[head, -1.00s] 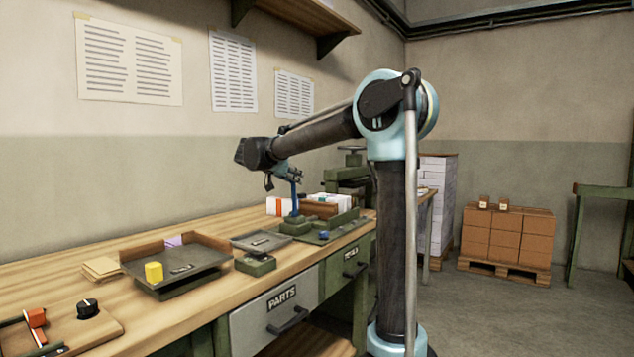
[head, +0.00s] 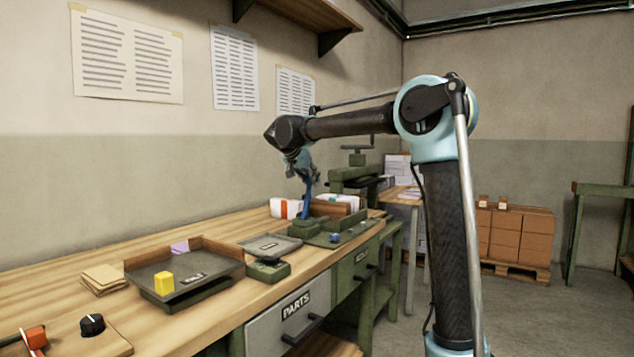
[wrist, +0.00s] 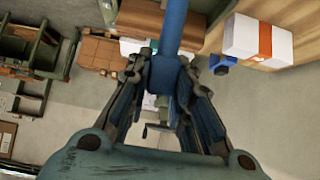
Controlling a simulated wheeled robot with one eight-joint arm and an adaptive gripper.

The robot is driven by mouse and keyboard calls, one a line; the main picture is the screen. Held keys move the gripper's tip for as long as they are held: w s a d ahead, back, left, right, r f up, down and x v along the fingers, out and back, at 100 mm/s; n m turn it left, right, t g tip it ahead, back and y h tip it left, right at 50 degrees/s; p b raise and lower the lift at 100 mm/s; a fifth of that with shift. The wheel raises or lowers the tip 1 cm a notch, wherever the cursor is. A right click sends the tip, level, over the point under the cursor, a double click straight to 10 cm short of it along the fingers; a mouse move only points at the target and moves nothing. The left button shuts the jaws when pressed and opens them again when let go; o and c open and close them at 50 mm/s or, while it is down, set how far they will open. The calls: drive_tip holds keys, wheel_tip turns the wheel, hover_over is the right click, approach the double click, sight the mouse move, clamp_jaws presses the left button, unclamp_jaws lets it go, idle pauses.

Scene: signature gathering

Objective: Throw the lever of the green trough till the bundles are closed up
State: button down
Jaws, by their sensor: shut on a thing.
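The green trough (head: 345,236) sits at the far end of the wooden bench. Its blue lever (head: 306,206) stands up from the near end, its top leaning slightly right. My gripper (head: 304,176) is shut on the upper part of the lever. In the wrist view, the fingers (wrist: 170,75) close around the blue lever (wrist: 172,28). A white bundle with an orange band (head: 284,208) shows behind the lever, and also in the wrist view (wrist: 257,40). A brown board (head: 336,209) stands at the trough; what lies behind it is partly hidden.
A small blue knob (head: 335,238) is at the trough's front. A grey scale (head: 269,246) and a dark tray (head: 190,290) with a yellow block (head: 164,283) stand nearer on the bench. A green press (head: 357,180) stands behind the trough.

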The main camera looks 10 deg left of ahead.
drive_tip(key=shift+w, duration=0.15)
drive_tip(key=c, duration=1.4)
unclamp_jaws()
drive_tip(key=v, duration=1.2)
drive_tip(key=shift+d, duration=0.1)
